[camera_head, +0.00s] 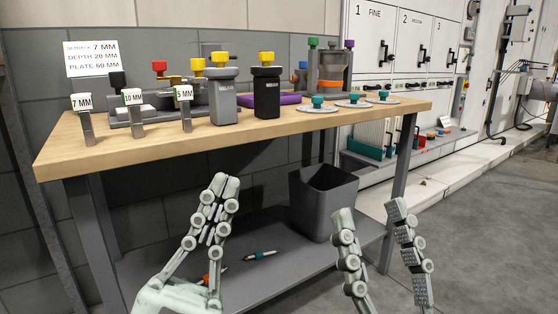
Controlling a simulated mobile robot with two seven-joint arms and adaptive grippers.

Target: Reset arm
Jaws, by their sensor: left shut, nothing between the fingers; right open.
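My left gripper (224,181) is shut and empty, its fingertips together and pointing up in front of the table's lower shelf. My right gripper (370,210) is open and empty at the lower right, its two fingers spread apart and pointing up. Both grippers show in front of the workbench (250,133), below the level of its top, and neither holds anything. My arms behind the grippers are mostly out of view.
The bench top bears gauge blocks marked 7 MM (82,102), 10 MM (132,97) and 5 MM (184,93), a grey canister (222,96), a black canister (267,92) and green-knobbed discs (318,107). A grey bin (323,203) stands below. Floor at right is clear.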

